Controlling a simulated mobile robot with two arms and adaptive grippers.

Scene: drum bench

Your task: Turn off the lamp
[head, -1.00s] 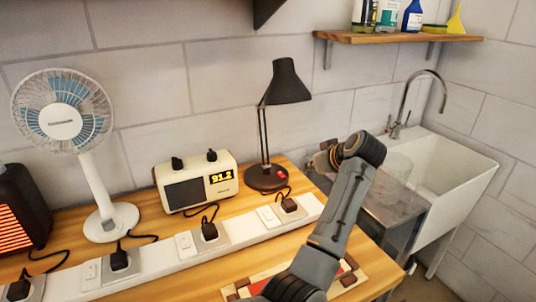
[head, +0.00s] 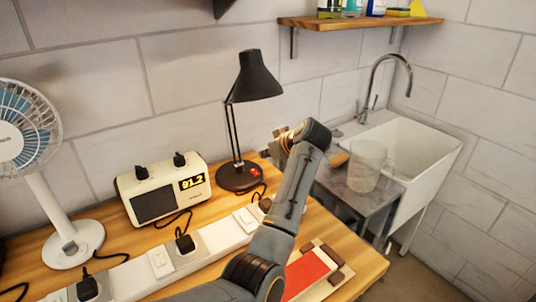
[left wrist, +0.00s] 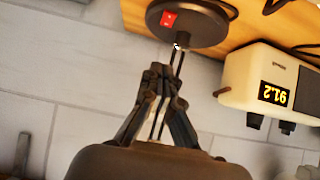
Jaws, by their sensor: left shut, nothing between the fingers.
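The black desk lamp (head: 254,78) stands upright at the back of the wooden bench. Its round base (head: 238,178) has a red switch (head: 255,172) on its right side. I cannot see the bulb under the shade. My left gripper (head: 279,144) is to the right of the lamp stem, above the bench, apart from the switch. In the left wrist view my left gripper (left wrist: 160,72) is shut and empty. The lamp base (left wrist: 200,25) and red switch (left wrist: 169,19) show just beyond its tips in that upside-down picture.
A cream radio (head: 164,189) stands left of the lamp. A white power strip (head: 131,279) with plugs and cords runs in front. A fan (head: 57,210) is at the left. A red pad (head: 303,275) lies near the right edge. A sink (head: 402,160) stands beyond.

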